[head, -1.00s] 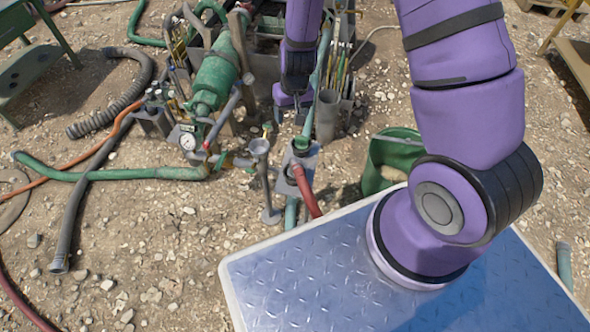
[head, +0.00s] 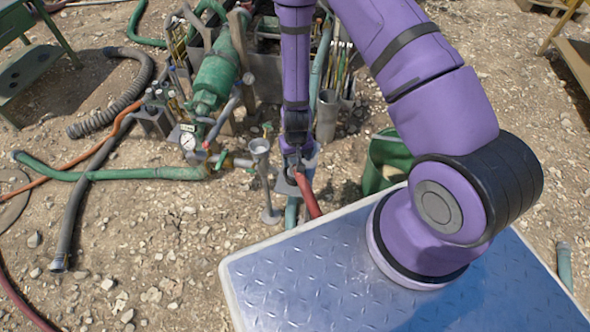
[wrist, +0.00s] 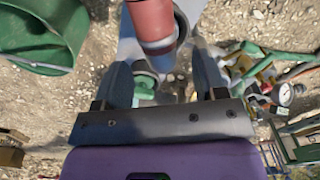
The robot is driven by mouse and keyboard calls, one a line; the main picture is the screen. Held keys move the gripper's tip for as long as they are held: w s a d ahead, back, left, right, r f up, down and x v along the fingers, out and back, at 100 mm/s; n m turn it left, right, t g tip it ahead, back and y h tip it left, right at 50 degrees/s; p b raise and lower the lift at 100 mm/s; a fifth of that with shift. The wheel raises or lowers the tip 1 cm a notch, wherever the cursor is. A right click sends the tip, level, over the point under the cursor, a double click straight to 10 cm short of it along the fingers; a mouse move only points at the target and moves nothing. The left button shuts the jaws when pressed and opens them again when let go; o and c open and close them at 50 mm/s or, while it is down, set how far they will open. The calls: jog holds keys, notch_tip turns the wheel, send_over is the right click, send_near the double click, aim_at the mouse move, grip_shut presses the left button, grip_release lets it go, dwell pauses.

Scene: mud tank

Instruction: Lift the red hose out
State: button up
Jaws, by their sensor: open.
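The red hose (head: 308,196) rises from the near side of the platform, its upper end at a pale metal stand (head: 285,185). In the wrist view the thick red hose (wrist: 151,20) comes in from the top edge, with a dark grey ring by its end. My gripper (head: 298,160) is over the stand, just above the hose's upper end, and partly hides it. In the wrist view my open gripper (wrist: 160,68) has a finger on each side; the hose end is just past the fingertips, not clamped. A green ring (wrist: 146,87) shows between the fingers.
A grey funnel (head: 260,148) on a post stands close left of my gripper. A green bucket (head: 385,158) is to the right, also in the wrist view (wrist: 40,35). A green cylinder (head: 215,78), gauge (head: 188,141) and tool rack crowd the back.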

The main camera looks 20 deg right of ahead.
jog(key=shift+w+f, duration=0.2)
jog(key=shift+f, duration=1.2)
jog(key=shift+w+f, duration=0.2)
jog(key=shift+f, duration=1.15)
grip_shut()
jog(key=shift+r, duration=0.2)
notch_tip(320, 180, up, 10)
jog(key=shift+f, duration=0.15)
